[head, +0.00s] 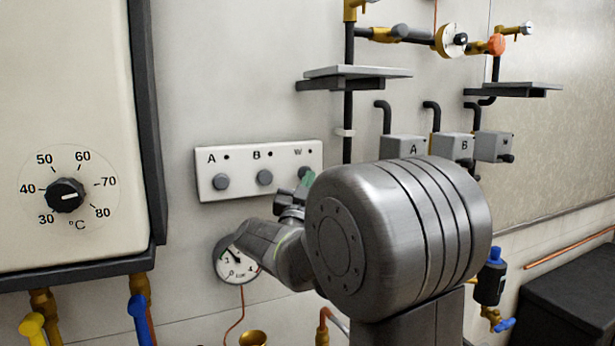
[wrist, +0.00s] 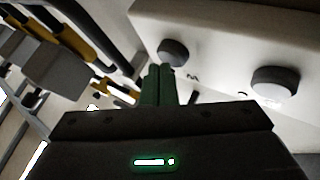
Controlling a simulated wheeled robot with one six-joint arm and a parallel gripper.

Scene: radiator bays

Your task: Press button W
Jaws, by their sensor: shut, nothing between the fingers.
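The white button panel (head: 260,188) is on the wall, with three round grey buttons marked A, B and W from left to right. Button W (head: 304,172) is at its right end, partly hidden behind my gripper (head: 303,184). The wrist view shows the panel upside down, with button W (wrist: 172,52) close beside the green fingertips of my gripper (wrist: 158,80). The fingers are shut and empty. I cannot tell whether they touch the button. Button B (head: 264,177) and button A (head: 221,181) stand clear to the left.
A boiler with a temperature dial (head: 66,195) is at the left. A round pressure gauge (head: 237,260) is below the panel. Grey boxes (head: 405,147) with pipes and a shelf (head: 357,73) are to the right of the panel.

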